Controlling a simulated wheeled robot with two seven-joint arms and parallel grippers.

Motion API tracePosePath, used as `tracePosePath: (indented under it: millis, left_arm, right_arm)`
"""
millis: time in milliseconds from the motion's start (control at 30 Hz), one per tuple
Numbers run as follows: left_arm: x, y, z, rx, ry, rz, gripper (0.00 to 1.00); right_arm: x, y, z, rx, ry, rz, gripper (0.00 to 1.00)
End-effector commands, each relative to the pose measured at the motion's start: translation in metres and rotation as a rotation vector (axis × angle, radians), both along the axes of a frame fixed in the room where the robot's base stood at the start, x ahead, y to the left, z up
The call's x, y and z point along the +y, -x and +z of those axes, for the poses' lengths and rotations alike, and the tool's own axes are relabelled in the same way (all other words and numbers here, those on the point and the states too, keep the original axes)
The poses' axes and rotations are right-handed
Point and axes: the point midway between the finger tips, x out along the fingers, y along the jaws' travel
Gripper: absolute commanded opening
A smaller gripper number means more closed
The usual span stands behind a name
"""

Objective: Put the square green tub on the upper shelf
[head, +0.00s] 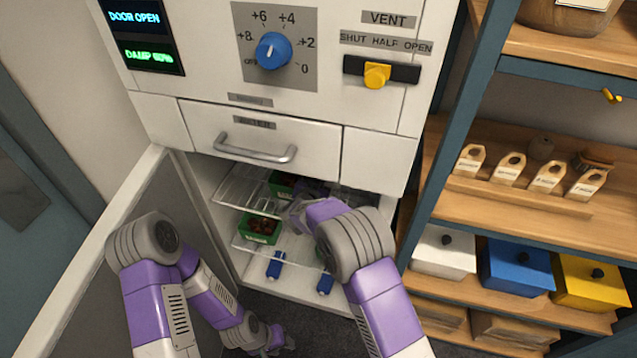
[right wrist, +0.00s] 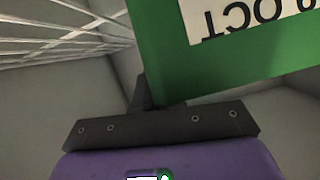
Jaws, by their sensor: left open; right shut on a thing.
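A square green tub (right wrist: 165,55) with a white label fills much of the right wrist view, its lettering upside down. In the head view a green tub (head: 281,186) with dark contents shows at upper shelf height, partly hidden behind my right gripper (head: 298,212). My right gripper is shut on it; whether the tub touches the wire is unclear. The upper wire shelf (head: 236,189) is inside the open cabinet. My left gripper (head: 282,342) is open and empty, low down before the cabinet.
Another green tub (head: 260,227) of chestnuts stands on the lower wire shelf (head: 243,246). Two blue things (head: 275,265) lie below. The open cabinet door (head: 100,255) stands at the left. A drawer (head: 262,140) is above the opening; a wooden rack (head: 520,225) is at the right.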

Motion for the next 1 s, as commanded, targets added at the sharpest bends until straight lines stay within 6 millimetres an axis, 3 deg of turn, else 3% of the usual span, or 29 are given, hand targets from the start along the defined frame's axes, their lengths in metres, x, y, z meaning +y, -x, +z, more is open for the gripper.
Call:
tracePosePath:
  millis: [33, 100, 233, 633, 1000]
  left_arm:
    - [0.0, 0.0, -0.001, 0.0, 0.0, 0.0, 0.43]
    - [0.0, 0.0, -0.001, 0.0, 0.0, 0.0, 0.43]
    - [0.0, 0.0, -0.001, 0.0, 0.0, 0.0, 0.43]
    - [0.0, 0.0, 0.003, 0.0, 0.0, 0.0, 0.43]
    - [0.0, 0.0, 0.023, 0.0, 0.0, 0.0, 0.43]
  right_arm:
    - [0.0, 0.0, -0.001, -0.002, -0.001, -0.001, 0.0]
    - [0.0, 0.0, -0.002, 0.001, 0.001, 0.001, 0.16]
    - [0.0, 0.0, -0.002, 0.001, 0.001, 0.001, 0.34]
    - [0.002, 0.006, 0.004, 0.001, 0.001, 0.001, 0.34]
    - [0.021, 0.07, 0.033, 0.002, 0.0, 0.003, 0.34]
